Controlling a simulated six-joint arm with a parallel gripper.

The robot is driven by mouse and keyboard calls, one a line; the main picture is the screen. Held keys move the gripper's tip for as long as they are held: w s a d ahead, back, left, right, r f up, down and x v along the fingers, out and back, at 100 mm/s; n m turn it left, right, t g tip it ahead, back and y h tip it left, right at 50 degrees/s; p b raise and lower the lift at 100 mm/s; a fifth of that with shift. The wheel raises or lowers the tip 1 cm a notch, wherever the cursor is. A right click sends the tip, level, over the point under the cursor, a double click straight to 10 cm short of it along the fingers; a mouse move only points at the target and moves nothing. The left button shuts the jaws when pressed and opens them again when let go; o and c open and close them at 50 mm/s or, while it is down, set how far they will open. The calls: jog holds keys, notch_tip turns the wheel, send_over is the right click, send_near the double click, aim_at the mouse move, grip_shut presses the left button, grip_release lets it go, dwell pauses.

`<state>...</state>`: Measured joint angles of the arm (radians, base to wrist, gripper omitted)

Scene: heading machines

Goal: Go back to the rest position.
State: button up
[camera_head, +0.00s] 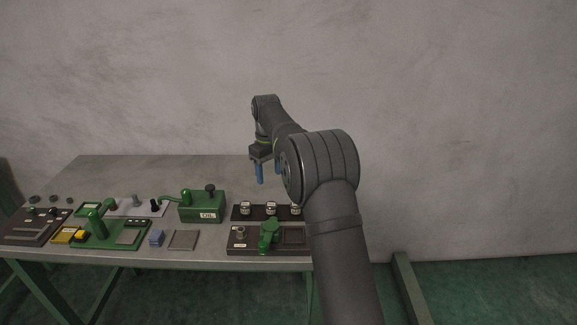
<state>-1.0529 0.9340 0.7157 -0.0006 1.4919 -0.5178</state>
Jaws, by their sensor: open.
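My gripper (268,174) has blue fingers that point down. It hangs in the air above the right part of the workbench (150,172), above a dark strip (258,218) with several small labelled pots (245,208). The fingers look apart and nothing shows between them. My dark grey arm comes up from the lower right and covers the right end of the bench and part of the gripper.
A green box labelled OIL (207,209) with a dark knob stands left of the gripper. A dark base with a green lever (268,236) sits in front. The bench's back strip is clear before the wall.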

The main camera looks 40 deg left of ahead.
aim_at(270, 204)
jog(key=shift+f, duration=4.25)
jog(key=shift+f, duration=0.1)
jog(key=shift+f, duration=1.6)
notch_tip(270, 204, up, 4)
jog(key=shift+f, duration=0.15)
jog(key=w+d+r, duration=0.5)
jog(key=d+r, duration=0.2)
jog(key=d, duration=0.3)
jog(key=s+d+r, duration=0.1)
jog(key=s+d, duration=0.1)
jog(key=d, duration=0.6)
jog(key=s+d+r, duration=0.1)
jog(key=s+d, duration=0.2)
jog(key=d, duration=0.5)
jog(key=s+a+f, duration=0.1)
jog(key=a+f, duration=0.1)
jog(key=a, duration=0.1)
jog(key=s+a+f, duration=0.1)
jog(key=a+f, duration=0.1)
jog(key=a, duration=0.1)
jog(key=s+a+f, duration=0.1)
jog(key=a+f, duration=0.1)
jog(key=a, duration=0.2)
jog(key=shift+s, duration=0.35)
jog(key=shift+s+a+f, duration=0.2)
jog(key=shift+a+f, duration=0.1)
jog(key=shift+a, duration=0.15)
